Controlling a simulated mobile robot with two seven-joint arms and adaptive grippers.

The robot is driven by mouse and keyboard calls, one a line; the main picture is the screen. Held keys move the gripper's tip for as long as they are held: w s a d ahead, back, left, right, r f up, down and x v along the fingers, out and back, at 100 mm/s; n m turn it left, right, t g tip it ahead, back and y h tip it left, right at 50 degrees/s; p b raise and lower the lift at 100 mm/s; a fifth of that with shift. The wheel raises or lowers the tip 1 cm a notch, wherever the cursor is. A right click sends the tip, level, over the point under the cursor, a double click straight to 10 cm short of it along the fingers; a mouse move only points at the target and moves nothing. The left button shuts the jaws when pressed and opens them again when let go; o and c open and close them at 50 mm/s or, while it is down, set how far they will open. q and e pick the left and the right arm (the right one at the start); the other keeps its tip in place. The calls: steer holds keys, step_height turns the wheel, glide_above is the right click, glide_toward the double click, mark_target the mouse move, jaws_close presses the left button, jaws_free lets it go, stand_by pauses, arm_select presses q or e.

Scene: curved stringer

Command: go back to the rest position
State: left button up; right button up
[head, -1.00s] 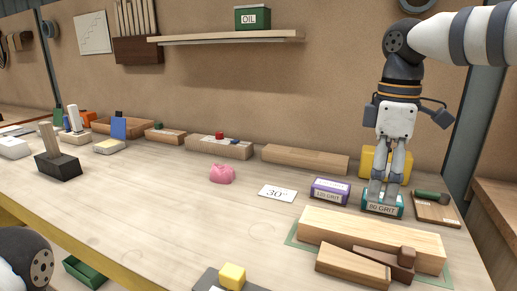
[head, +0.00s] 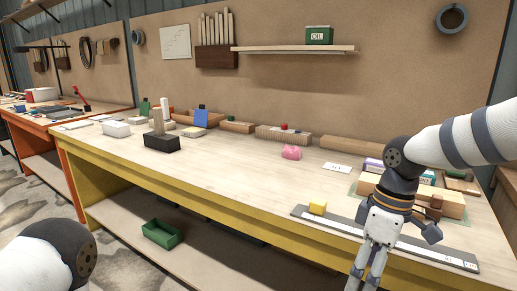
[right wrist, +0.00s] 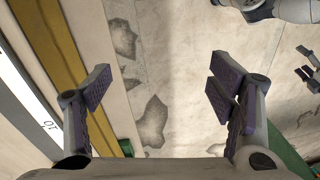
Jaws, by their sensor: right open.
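My right gripper (head: 366,286) hangs at the front edge of the workbench (head: 240,172), fingers pointing down, at the bottom of the head view. Its two fingers are spread with nothing between them in the right wrist view (right wrist: 160,90), which looks down on the floor (right wrist: 175,60) beside the bench edge. Only a link of my left arm shows at the lower left of the head view. Dark finger-like parts at the right edge of the right wrist view may be my left gripper (right wrist: 308,68), but they are too small and cut off to read.
Behind my right arm are a wooden beam (head: 378,187) and a partly hidden purple box (head: 373,164). A pink lump (head: 291,152) sits mid-bench. A green bin (head: 162,234) is below.

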steer(key=s+a+f+m+g+y, duration=0.1)
steer(key=s+a+f+m, duration=0.15)
steer(key=s+f, duration=0.65)
steer(key=s+a+f+m, duration=0.25)
steer(key=s+f, duration=0.35)
steer(key=f, duration=0.5)
arm_select(q)
steer(key=shift+d, duration=0.1)
arm_select(e)
steer(key=s+d+f+m+h, duration=0.1)
steer(key=s+d+m, duration=0.1)
steer(key=s, duration=0.5)
steer(key=s+d+f+m, duration=0.2)
steer(key=s+d, duration=0.1)
steer(key=s, duration=0.4)
steer(key=s+d+f+m+h, duration=0.1)
steer(key=s+d+f+m, duration=0.1)
steer(key=s, duration=0.5)
steer(key=shift+d+f+h, duration=0.15)
steer(key=shift+d+h, duration=0.1)
steer(key=shift+h, duration=0.05)
